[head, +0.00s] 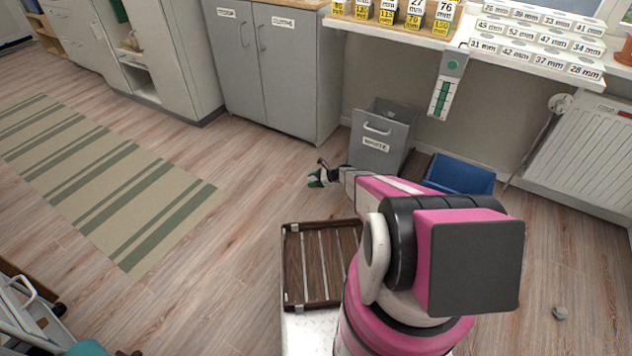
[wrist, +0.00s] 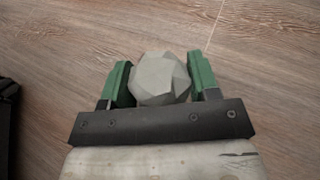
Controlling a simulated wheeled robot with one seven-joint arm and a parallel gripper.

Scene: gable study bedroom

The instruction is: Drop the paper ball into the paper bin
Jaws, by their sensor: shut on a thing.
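My gripper (head: 318,176) is shut on a pale grey, faceted paper ball (wrist: 162,79). The ball sits between the green finger pads in the wrist view, with bare wood floor behind it. In the head view the gripper is over the floor, left of the bins, and the ball cannot be made out clearly. A blue bin (head: 462,172) stands on the floor to the right of a grey bin (head: 386,140) whose label seems to read waste. My arm hides part of the blue bin, and no label shows on it, so I cannot confirm which is the paper bin.
Grey cabinets (head: 272,65) and a shelf of labelled boxes line the back; a radiator (head: 590,140) is at right. A striped rug (head: 95,170) lies at left. Floor between is clear.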

